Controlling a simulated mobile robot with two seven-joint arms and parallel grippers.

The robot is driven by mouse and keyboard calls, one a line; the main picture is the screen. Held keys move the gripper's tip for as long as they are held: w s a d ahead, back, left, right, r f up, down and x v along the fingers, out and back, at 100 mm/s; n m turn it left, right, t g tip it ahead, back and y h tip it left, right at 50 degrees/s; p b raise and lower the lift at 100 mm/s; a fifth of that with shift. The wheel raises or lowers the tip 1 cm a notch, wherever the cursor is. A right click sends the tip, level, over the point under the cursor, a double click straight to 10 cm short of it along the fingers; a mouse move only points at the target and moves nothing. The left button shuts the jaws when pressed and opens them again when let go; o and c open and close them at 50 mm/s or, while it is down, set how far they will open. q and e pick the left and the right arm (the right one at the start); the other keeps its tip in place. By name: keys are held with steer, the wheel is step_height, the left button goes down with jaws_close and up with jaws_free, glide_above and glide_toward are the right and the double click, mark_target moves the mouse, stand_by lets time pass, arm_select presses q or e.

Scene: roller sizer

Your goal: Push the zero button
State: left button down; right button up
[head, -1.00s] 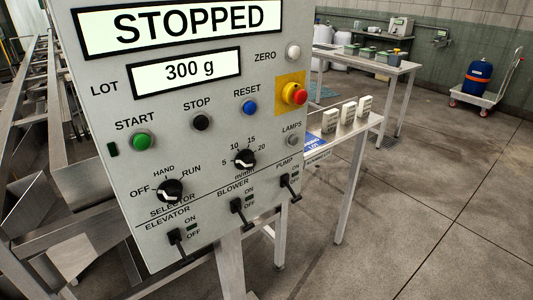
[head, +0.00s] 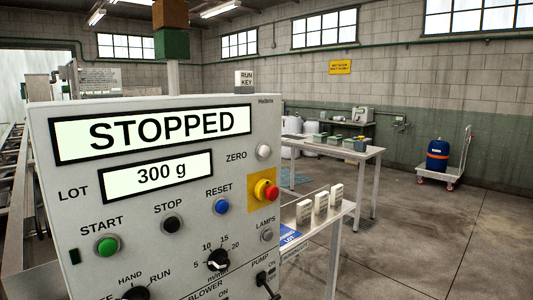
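The white zero button (head: 263,152) is a small round knob at the upper right of the grey control panel (head: 140,190), just right of the label ZERO. It sits above the red emergency knob on its yellow plate (head: 265,190). The panel's upper display (head: 155,134) reads STOPPED. The lower display (head: 156,177) reads 300 g beside the label LOT. Neither of my grippers shows in the head view. Nothing covers the zero button.
Green start (head: 107,246), black stop (head: 172,224) and blue reset (head: 221,206) buttons lie below the displays. A small table with white blocks (head: 321,204) stands right of the panel. A longer bench (head: 350,153) stands behind. Open floor lies at right.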

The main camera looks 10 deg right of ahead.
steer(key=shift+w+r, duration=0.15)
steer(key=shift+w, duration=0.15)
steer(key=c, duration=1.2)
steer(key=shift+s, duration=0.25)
